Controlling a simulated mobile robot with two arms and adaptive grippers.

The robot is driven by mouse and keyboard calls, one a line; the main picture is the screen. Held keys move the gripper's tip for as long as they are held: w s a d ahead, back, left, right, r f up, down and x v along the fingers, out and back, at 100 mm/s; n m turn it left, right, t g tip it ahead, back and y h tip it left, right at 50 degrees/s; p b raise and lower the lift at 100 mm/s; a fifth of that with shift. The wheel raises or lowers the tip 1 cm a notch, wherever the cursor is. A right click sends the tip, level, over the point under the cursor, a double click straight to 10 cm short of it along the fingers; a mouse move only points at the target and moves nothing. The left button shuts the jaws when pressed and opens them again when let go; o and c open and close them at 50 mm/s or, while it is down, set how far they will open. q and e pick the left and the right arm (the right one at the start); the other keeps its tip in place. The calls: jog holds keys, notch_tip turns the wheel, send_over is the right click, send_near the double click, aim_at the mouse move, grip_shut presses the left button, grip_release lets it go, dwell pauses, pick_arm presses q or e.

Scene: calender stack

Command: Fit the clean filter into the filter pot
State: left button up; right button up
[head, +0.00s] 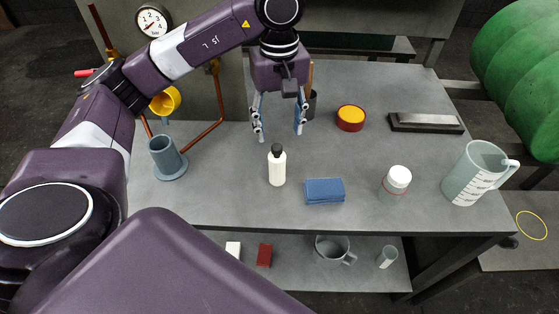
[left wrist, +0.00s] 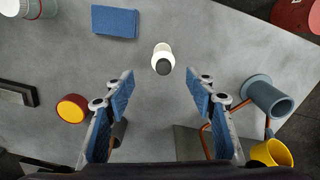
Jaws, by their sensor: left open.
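No object is plainly recognisable as the clean filter. The likely filter pot is an open blue-grey cylinder on a round foot (head: 166,158), standing upright at the table's left by copper pipes; it also shows at the right in the left wrist view (left wrist: 268,97). Its inside is too dark to read. My left gripper (head: 278,130) is open and empty above the table, behind a white bottle with a black cap (head: 277,168). In the left wrist view the bottle (left wrist: 161,56) stands beyond and between the fingertips, apart from them. My right gripper is not in view.
A yellow cup (head: 166,101) is by the pipes. A blue cloth (head: 324,191), a white-lidded jar (head: 396,182), a measuring jug (head: 474,176), a red-yellow tin (head: 351,117) and a dark block (head: 426,122) stand on the table. A lower shelf (head: 300,270) holds several items.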

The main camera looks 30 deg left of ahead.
aim_at(277, 147)
pick_arm(q)
jog(key=shift+s+f, duration=0.1)
jog(key=shift+f, duration=0.8)
jog(key=f, duration=0.1)
jog(key=f+p, duration=0.1)
jog(key=f, duration=0.1)
jog(key=f+p, duration=0.1)
jog(key=shift+s+a+f, duration=0.1)
jog(key=shift+a+f, duration=0.15)
jog(key=shift+f, duration=0.6)
grip_shut()
